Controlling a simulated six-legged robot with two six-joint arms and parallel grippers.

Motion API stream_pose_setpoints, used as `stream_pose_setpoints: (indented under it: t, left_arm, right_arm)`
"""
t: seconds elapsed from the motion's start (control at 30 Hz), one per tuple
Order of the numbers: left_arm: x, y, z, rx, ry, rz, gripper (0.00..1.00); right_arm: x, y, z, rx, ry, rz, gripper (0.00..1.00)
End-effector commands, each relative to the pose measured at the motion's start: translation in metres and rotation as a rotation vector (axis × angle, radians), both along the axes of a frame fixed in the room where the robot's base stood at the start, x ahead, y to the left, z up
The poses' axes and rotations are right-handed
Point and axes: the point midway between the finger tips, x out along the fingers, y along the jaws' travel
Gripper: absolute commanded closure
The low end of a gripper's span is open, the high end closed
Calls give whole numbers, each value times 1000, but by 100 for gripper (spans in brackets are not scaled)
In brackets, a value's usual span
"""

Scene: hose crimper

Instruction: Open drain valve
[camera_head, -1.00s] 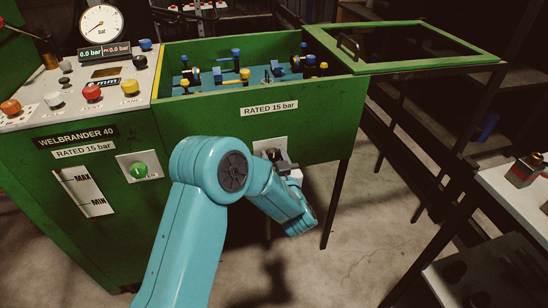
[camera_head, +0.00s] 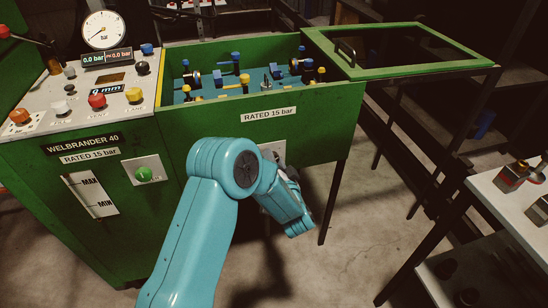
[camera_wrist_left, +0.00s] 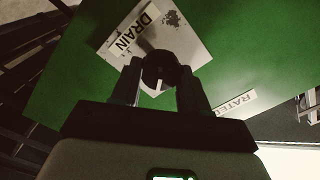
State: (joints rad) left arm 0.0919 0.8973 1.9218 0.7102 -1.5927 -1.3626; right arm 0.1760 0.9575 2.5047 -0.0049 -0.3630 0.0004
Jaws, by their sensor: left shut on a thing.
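The drain valve has a dark round knob (camera_wrist_left: 160,68) with a white mark, in front of a pale plate (camera_wrist_left: 136,34) lettered DRAIN in the left wrist view. My left gripper (camera_wrist_left: 161,82) has one finger on each side of the knob and is shut on it. In the head view, the plate (camera_head: 272,149) shows only in part on the green tank front. My teal left arm covers the knob and the fingers there. My right gripper is not in view.
The tank's framed lid (camera_head: 400,72) stands open to the right. A white-topped table (camera_head: 510,205) is at the right, with bare floor between.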

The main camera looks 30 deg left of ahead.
Motion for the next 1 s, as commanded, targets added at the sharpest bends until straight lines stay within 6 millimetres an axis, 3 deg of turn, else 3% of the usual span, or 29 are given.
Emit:
stream_pose_setpoints:
  t: [0.5, 1.0]
  left_arm:
    - [0, -1, -1, 294, 348, -2, 86]
    - [0, -1, -4, 427, 505, -1, 86]
  right_arm:
    - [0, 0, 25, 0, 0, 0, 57]
    - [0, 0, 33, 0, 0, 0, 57]
